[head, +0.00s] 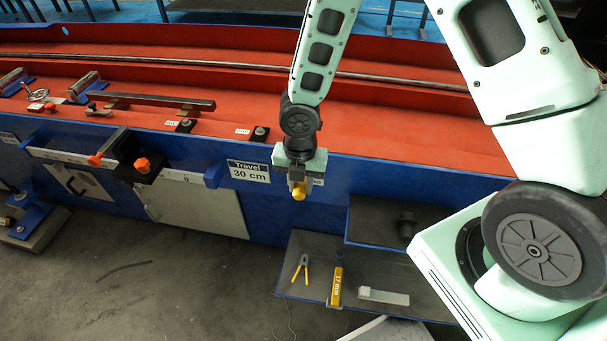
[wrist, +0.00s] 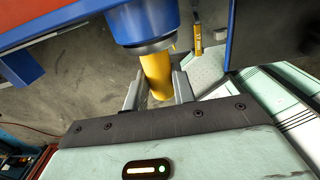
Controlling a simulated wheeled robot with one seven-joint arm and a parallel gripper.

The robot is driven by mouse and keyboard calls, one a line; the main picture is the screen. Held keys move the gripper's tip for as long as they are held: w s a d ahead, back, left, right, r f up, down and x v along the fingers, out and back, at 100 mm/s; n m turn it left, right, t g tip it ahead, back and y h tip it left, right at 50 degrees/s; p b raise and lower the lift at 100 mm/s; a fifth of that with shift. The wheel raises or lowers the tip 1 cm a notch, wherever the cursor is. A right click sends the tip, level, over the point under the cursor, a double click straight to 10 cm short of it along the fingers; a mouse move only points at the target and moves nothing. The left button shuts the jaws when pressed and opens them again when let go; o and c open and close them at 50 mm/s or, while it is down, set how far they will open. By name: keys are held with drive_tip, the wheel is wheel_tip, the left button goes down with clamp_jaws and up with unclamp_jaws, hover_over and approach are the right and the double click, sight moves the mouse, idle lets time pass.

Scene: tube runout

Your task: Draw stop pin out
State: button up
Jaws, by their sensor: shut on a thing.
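The stop pin (wrist: 155,70) shows as a yellow cylinder in the wrist view. Its far end meets a grey collar on a blue round housing (wrist: 143,22), and whatever lies inside is hidden. My gripper (wrist: 158,82) is shut on the pin, one grey finger on each side. In the head view, the pin's yellow rounded end (head: 299,192) shows under my gripper (head: 298,180), in front of the blue side wall, just right of the "Travel 30 cm" label (head: 249,171). My gripper hides the housing there.
A dark-topped step (head: 316,250) at lower right holds yellow-handled pliers (head: 301,268), a yellow "17 mm" tool (head: 337,285) and a pale block (head: 383,296). Bare floor lies at lower left.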

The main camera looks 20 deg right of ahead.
drive_tip(key=shift+s+a, duration=0.1)
drive_tip(key=s+a+b, duration=0.5)
drive_tip(key=s+a, duration=0.2)
drive_tip(key=s, duration=0.3)
idle(1.2)
